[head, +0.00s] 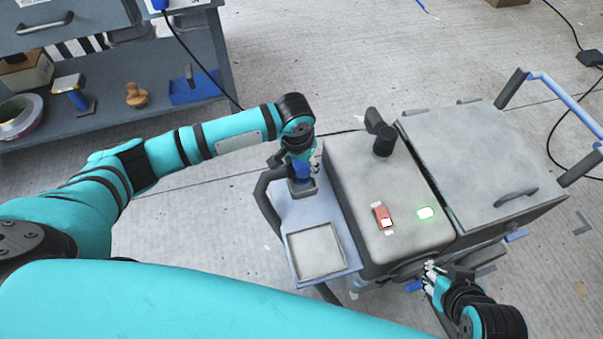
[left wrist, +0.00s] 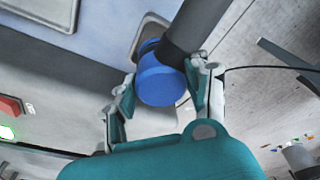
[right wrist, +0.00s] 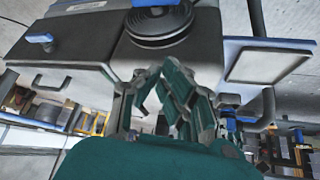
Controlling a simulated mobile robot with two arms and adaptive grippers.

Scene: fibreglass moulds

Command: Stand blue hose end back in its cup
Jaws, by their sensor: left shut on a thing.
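The blue hose end (head: 301,170) is between the fingers of my left gripper (head: 299,158), which is shut on it. In the left wrist view the blue hose end (left wrist: 158,82) shows with a thick dark tube (left wrist: 195,28) running up and away from it. The small grey cup (head: 302,189) is on the blue-grey side shelf, directly under the hose end in the head view. Its rim (left wrist: 151,21) shows behind the hose end in the left wrist view. I cannot tell whether the end is inside the cup.
A grey machine (head: 350,170) with a red switch (head: 383,217) and green light (head: 425,213) stands right of the shelf. A square tray (head: 316,251) is at the shelf's near end. A lidded box (head: 475,160) is farther right. A workbench (head: 110,115) stands back left.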

